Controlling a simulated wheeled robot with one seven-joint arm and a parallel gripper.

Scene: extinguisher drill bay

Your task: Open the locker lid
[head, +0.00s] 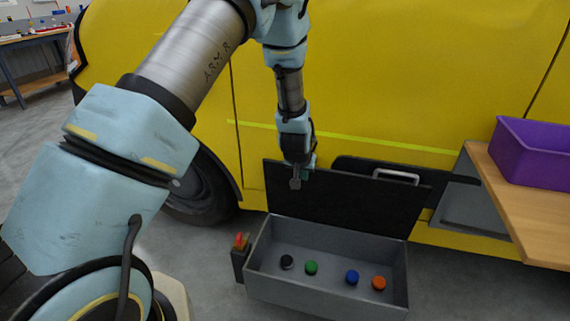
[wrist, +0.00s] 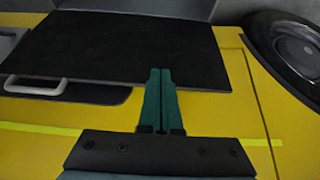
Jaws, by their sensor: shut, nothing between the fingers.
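The locker (head: 335,292) is a grey open-topped box on the floor in the head view. Its black lid (head: 345,210) stands raised along the back edge, so the inside shows. The lid (wrist: 110,45) also fills much of the upper wrist view. A pale handle (head: 396,177) shows at the lid's upper right edge, and in the wrist view (wrist: 35,88) at the left. My gripper (head: 295,184) is at the lid's upper left, away from the handle. In the wrist view its green fingers (wrist: 160,72) are together and empty, overlapping the lid's edge. I cannot tell if they touch it.
Several coloured round pieces, including a green one (head: 311,268), lie inside the locker. A yellow vehicle (head: 400,80) stands close behind the lid. A small red-topped dark post (head: 240,255) is at the locker's left. A wooden bench (head: 520,215) with a purple bin (head: 530,155) is at right.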

